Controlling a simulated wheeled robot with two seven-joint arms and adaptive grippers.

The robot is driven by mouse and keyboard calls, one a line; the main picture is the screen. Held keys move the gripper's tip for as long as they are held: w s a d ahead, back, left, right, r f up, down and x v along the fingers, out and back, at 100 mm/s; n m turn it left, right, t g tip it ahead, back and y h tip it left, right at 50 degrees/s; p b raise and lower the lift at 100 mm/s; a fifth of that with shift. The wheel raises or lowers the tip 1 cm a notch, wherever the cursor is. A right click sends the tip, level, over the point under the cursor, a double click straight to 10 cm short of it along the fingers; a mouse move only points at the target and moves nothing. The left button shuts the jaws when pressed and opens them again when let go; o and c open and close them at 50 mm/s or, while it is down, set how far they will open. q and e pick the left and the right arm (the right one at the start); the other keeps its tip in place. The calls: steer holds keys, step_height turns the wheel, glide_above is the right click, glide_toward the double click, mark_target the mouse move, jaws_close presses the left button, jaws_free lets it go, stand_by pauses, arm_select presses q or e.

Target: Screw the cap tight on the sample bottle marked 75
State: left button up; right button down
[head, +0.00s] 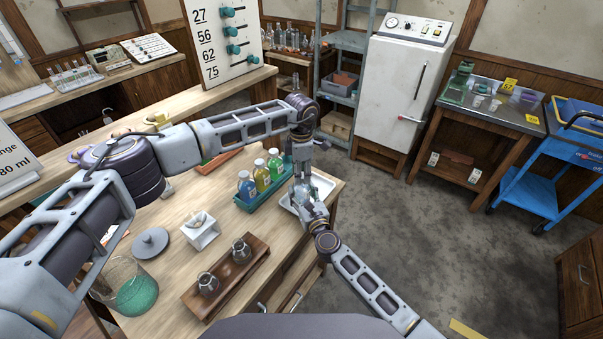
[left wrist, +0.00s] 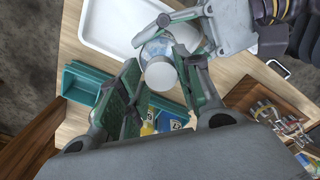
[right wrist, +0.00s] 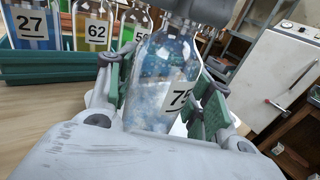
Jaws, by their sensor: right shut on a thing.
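The sample bottle marked 75 (right wrist: 165,75) is clear with pale blue contents. My right gripper (head: 306,207) is shut on its body and holds it, slightly tilted in the right wrist view. The white cap (left wrist: 160,74) appears at the bottle's mouth in the left wrist view; how tightly it sits I cannot tell. My left gripper (left wrist: 165,95) is open, pointing down from above, with a finger on each side of the cap and gaps visible. In the right wrist view its underside hides the bottle top.
A white tray (left wrist: 100,30) lies under the bottle. A teal rack (head: 250,205) beside it holds bottles marked 27 (right wrist: 30,28), 62 (right wrist: 95,30) and 56 (right wrist: 133,25). A wooden holder with small flasks (head: 232,276) and a beaker of green material (head: 133,292) stand nearer.

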arm_select(q)
steer(key=shift+o, duration=1.3)
step_height(320, 180, up, 12)
arm_select(e)
steer(key=c, duration=0.5)
jaws_free()
steer(key=shift+c, duration=0.2)
steer(key=shift+s, duration=0.2)
steer(key=v, duration=1.1)
steer(key=shift+s+d, duration=0.15)
steer(key=shift+s, duration=0.15)
